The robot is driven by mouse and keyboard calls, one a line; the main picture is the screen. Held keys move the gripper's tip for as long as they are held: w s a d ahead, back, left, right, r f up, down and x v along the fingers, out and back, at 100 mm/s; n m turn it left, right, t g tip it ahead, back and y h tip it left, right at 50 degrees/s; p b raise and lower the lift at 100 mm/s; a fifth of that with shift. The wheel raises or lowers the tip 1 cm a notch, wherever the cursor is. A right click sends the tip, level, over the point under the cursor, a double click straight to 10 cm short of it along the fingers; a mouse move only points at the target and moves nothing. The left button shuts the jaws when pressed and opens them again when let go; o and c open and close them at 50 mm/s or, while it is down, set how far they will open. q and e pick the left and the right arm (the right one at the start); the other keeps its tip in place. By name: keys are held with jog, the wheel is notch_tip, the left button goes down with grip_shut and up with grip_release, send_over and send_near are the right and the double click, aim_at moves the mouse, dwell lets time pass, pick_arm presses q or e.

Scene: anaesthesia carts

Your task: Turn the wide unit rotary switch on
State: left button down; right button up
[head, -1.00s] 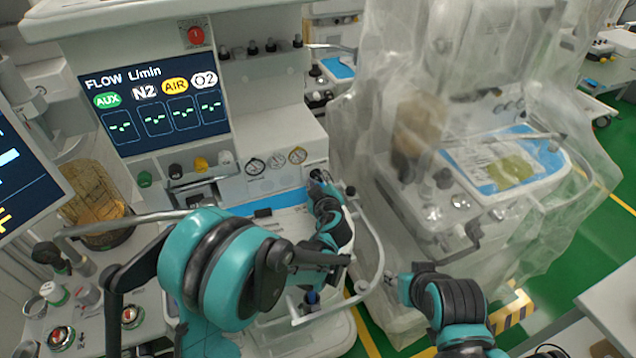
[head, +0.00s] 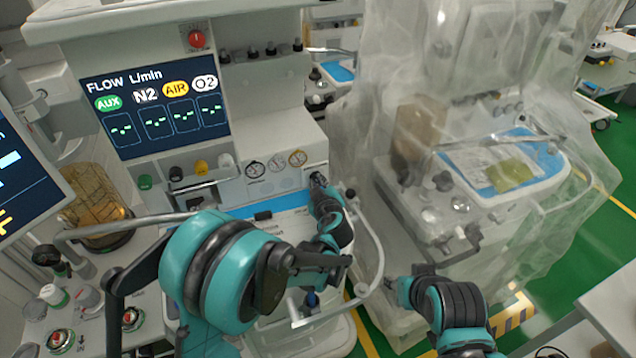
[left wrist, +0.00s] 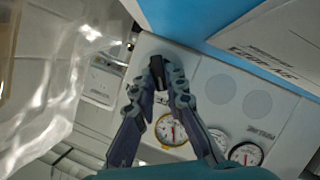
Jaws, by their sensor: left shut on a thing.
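The wide unit is the light grey machine (head: 270,130) with the flow display. Its rotary switch is a small dark knob (left wrist: 157,70) on the pale front panel, right of the gauges in the head view. My left gripper (left wrist: 160,78) is shut on this knob, with one finger on each side in the left wrist view. In the head view the left gripper (head: 318,182) is at the panel, and the fingers and arm hide most of the knob. My right gripper (head: 392,286) is low at the right, away from the switch, and its fingers do not show clearly.
Round gauges (head: 276,163) sit beside the switch. A curved metal rail (head: 378,245) runs around the unit's worktop, close to my left arm. A cart under a clear plastic cover (head: 470,170) stands close on the right. Green floor shows beyond it.

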pick_arm(q)
jog(key=m+y, duration=0.1)
jog(key=m+g, duration=0.1)
jog(key=m, duration=0.1)
jog(key=m+y+p, duration=0.1)
jog(key=shift+w+d+r+y, duration=0.1)
jog(key=shift+w+d+y, duration=0.1)
jog(key=shift+d+y, duration=0.1)
jog(key=m+g+y, duration=0.1)
jog(key=m, duration=0.1)
jog(key=shift+w+d+m+y, duration=0.1)
jog(key=shift+m+y, duration=0.2)
jog(key=shift+m, duration=0.1)
jog(key=shift+d+m+y+b, duration=0.1)
jog(key=shift+m+y+b, duration=0.3)
jog(key=shift+m+y, duration=0.65)
jog(key=shift+m, duration=0.25)
jog(key=c, duration=1.6)
grip_release()
jog(key=shift+w, duration=0.1)
jog(key=shift+o, duration=0.2)
notch_tip(320, 180, up, 10)
jog(key=shift+f, duration=0.15)
